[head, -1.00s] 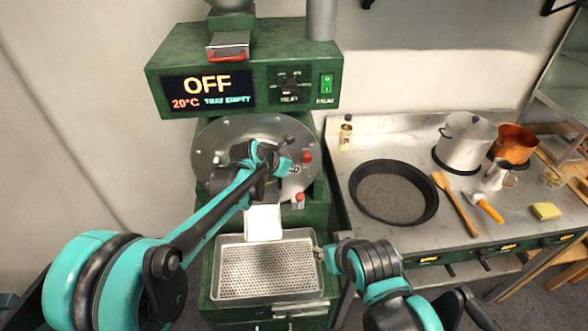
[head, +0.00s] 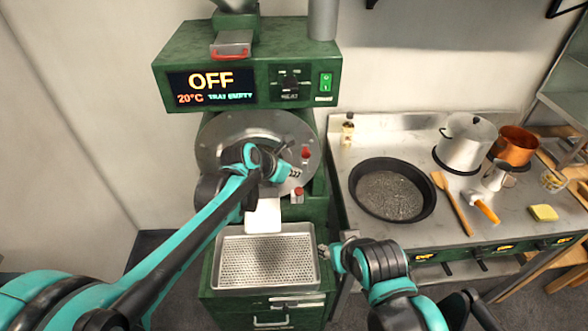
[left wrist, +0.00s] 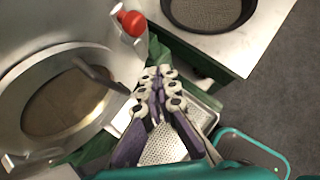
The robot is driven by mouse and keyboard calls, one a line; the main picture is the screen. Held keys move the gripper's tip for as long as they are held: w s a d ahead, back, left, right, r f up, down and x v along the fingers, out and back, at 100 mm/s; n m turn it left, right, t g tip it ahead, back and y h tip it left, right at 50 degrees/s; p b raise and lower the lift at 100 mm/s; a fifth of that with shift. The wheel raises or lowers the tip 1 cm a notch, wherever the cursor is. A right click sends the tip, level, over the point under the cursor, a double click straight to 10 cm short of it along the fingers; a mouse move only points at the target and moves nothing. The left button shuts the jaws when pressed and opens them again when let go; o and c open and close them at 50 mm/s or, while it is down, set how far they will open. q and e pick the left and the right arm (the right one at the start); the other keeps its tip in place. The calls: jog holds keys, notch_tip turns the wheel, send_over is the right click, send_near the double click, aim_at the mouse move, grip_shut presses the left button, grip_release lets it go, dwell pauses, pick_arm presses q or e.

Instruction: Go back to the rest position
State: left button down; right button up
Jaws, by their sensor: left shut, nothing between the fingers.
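My left gripper (head: 294,174) is in front of the round metal front plate (head: 215,140) of the green roasting machine (head: 170,60). In the left wrist view its fingers (left wrist: 158,78) are together, with nothing visible held between them. It is above the perforated metal tray (head: 222,272). My right arm comes in from the lower right, its end (head: 330,256) beside the tray's right edge. Its fingers are too small and hidden to judge. The machine's display (head: 211,86) reads OFF, 20°C and TRAY EMPTY.
A steel counter (head: 400,150) at the right holds a dark round pan (head: 432,205), a steel pot (head: 467,145), a copper pot (head: 517,146), a wooden spatula (head: 455,205) and a yellow sponge (head: 543,212). Red knobs (left wrist: 132,23) stick out near my left gripper.

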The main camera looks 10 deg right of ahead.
pick_arm(q)
jog(key=s+a+m+t+y+b, duration=0.1)
jog(key=s+a+m+y+b, duration=0.1)
jog(key=s+a+m, duration=0.55)
jog(key=s+a+m+y+b, duration=0.1)
jog(key=s+a+m, duration=0.4)
jog(key=a, duration=0.5)
jog(key=s+a+f+m+y+b, duration=0.3)
jog(key=s+a+f+m, duration=0.5)
jog(key=s+a+m, duration=0.3)
jog(key=shift+s+a+f+m+y, duration=0.35)
jog(key=shift+a+m, duration=0.45)
jog(key=shift+m, duration=0.45)
pick_arm(e)
jog(key=f, duration=0.6)
jog(key=shift+s+d, duration=0.1)
jog(key=shift+s, duration=0.1)
